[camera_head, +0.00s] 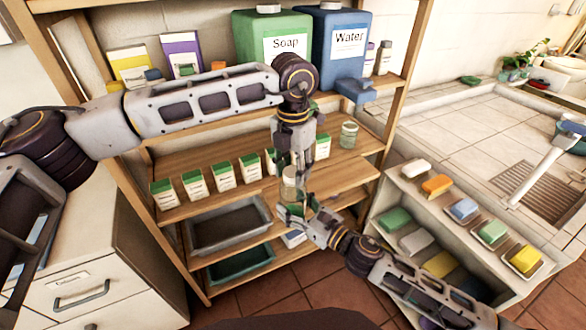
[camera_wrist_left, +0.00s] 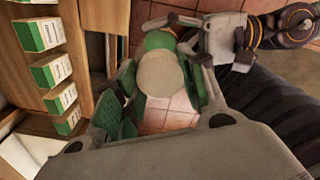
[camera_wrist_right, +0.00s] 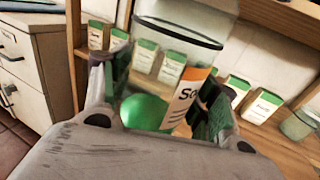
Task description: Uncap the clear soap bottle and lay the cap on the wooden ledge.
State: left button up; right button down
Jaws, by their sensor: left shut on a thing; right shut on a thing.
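The clear soap bottle (camera_wrist_right: 180,65), with green liquid at its bottom and a partly visible label, stands between the fingers of my right gripper (camera_wrist_right: 165,100). In the head view my right gripper (camera_head: 299,209) is shut on it in front of the shelf unit. My left gripper (camera_head: 291,172) points down from above and is shut on the round beige cap (camera_wrist_left: 163,76), seen face-on in the left wrist view. Whether the cap still touches the bottle's rim is unclear. A wooden ledge (camera_head: 338,172), the middle shelf board, lies just behind with bare room at its right.
Several green-and-white boxes (camera_head: 223,176) line the ledge, and another clear jar (camera_head: 348,136) stands toward its right. A grey tray (camera_head: 230,228) sits below. A soap rack (camera_head: 445,205) stands at right. Large soap (camera_head: 270,38) and water (camera_head: 340,50) containers stand above.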

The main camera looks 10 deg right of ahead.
pick_arm(q)
jog(key=n, duration=0.3)
jog(key=shift+n, duration=0.4)
jog(key=n, duration=0.4)
jog(key=shift+n, duration=0.4)
jog(key=n, duration=0.4)
jog(key=shift+n, duration=0.3)
pick_arm(e)
jog(key=shift+s, duration=0.1)
pick_arm(q)
jog(key=n, duration=0.4)
jog(key=shift+r, duration=1.15)
dwell(0.3)
jog(key=shift+r, duration=2)
